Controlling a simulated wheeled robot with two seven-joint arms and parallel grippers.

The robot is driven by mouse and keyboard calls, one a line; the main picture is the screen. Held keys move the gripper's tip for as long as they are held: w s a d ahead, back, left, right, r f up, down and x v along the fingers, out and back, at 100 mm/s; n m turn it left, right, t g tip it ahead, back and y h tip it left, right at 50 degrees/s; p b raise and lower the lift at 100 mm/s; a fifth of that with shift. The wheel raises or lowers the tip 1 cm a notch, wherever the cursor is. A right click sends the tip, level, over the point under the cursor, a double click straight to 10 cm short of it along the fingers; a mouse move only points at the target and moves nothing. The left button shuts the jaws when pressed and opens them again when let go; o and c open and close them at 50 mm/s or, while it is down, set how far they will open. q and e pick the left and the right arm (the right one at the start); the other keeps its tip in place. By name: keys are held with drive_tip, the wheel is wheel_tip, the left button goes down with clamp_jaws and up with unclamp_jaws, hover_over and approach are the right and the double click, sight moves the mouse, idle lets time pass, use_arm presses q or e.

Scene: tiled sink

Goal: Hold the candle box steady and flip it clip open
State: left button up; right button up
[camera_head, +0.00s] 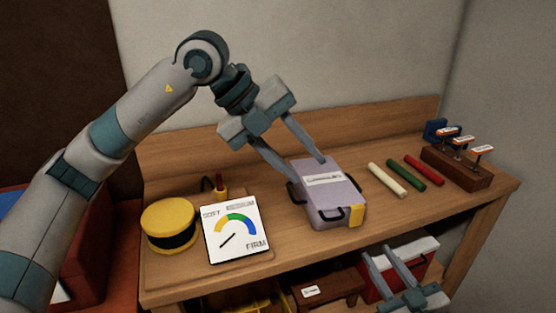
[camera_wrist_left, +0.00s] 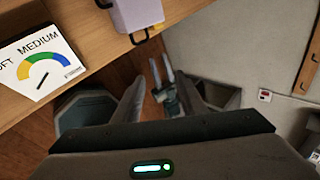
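The candle box (camera_head: 333,200) is a lavender case with a pale label on top, lying on the wooden bench. It has black handles and a yellow clip (camera_head: 357,215) at its near right corner. Its edge also shows at the top of the left wrist view (camera_wrist_left: 138,13). My left gripper (camera_head: 310,172) is open, its fingers spread at the box's far left side; I cannot tell whether they touch it. My right gripper (camera_head: 377,248) is open and empty, low in front of the bench's front edge, below and right of the box. Much of the right arm is out of view.
A gauge card (camera_head: 236,232) reading up to FIRM and a yellow round tin (camera_head: 168,226) stand left of the box. White, green and red candle sticks (camera_head: 388,180) lie to its right, before a wooden stamp rack (camera_head: 457,168). A lower shelf holds a red box (camera_head: 411,267).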

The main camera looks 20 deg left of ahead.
use_arm(q)
drive_tip(key=shift+n+t+y, duration=0.3)
drive_tip(key=shift+n+y, duration=0.4)
drive_tip(key=shift+n, duration=0.2)
drive_tip(key=a, duration=0.1)
drive_tip(key=w+a+f, duration=0.1)
drive_tip(key=a, duration=0.1)
drive_tip(key=w+a+f, duration=0.1)
drive_tip(key=shift+a, duration=0.25)
drive_tip(key=shift+f, duration=0.1)
drive_tip(key=x, duration=1.7)
drive_tip(key=shift+f, duration=0.1)
